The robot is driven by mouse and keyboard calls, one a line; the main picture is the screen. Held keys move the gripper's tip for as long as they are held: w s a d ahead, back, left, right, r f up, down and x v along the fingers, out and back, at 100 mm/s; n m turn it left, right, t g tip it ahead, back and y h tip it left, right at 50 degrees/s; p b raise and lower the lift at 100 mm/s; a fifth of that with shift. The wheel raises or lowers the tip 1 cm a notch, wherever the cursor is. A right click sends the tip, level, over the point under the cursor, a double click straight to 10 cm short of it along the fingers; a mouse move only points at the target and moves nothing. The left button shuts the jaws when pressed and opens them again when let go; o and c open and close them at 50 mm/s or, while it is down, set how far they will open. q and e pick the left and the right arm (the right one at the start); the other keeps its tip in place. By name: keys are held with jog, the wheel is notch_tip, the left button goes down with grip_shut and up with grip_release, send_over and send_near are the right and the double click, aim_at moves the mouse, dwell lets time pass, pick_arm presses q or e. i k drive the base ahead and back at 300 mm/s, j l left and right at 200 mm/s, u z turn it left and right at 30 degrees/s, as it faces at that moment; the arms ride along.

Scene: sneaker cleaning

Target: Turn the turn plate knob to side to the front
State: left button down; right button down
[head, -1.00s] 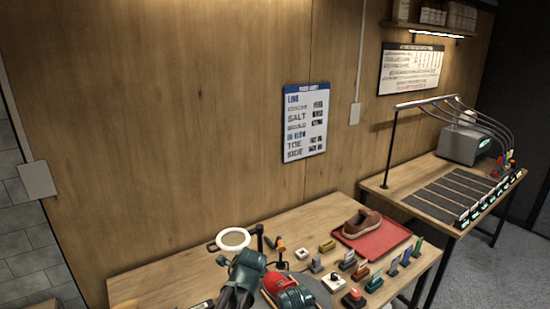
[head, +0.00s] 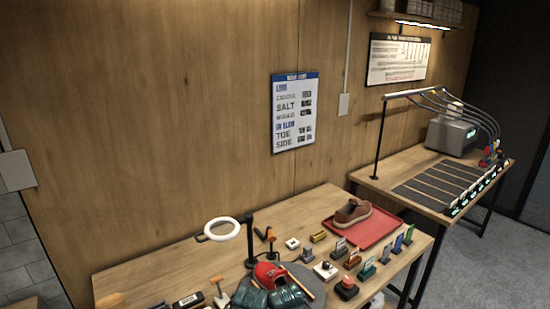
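A round grey turn plate (head: 311,281) lies near the front of the wooden table, partly hidden by what is on it. A red shoe (head: 268,274) sits on the plate. A small white box with a dark round knob (head: 326,267) stands right of the plate; I cannot read its marking. My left gripper (head: 250,296) and my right gripper (head: 287,297) appear as dark teal shapes at the bottom edge, in front of the red shoe and over the plate. Their fingertips do not show clearly, and I cannot tell if they touch anything.
A red button box (head: 347,287) and several small labelled holders (head: 367,266) stand to the right. A brown shoe (head: 352,212) lies on a red tray (head: 376,230). The table's back left is clear.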

aim_at(348, 281)
jog(key=i+l+z, duration=0.2)
jog(key=l, duration=0.25)
jog(key=i+l+z, duration=0.2)
jog(key=l, duration=0.2)
jog(key=i+l+z, duration=0.2)
jog(key=i+l, duration=0.1)
jog(key=l, duration=0.1)
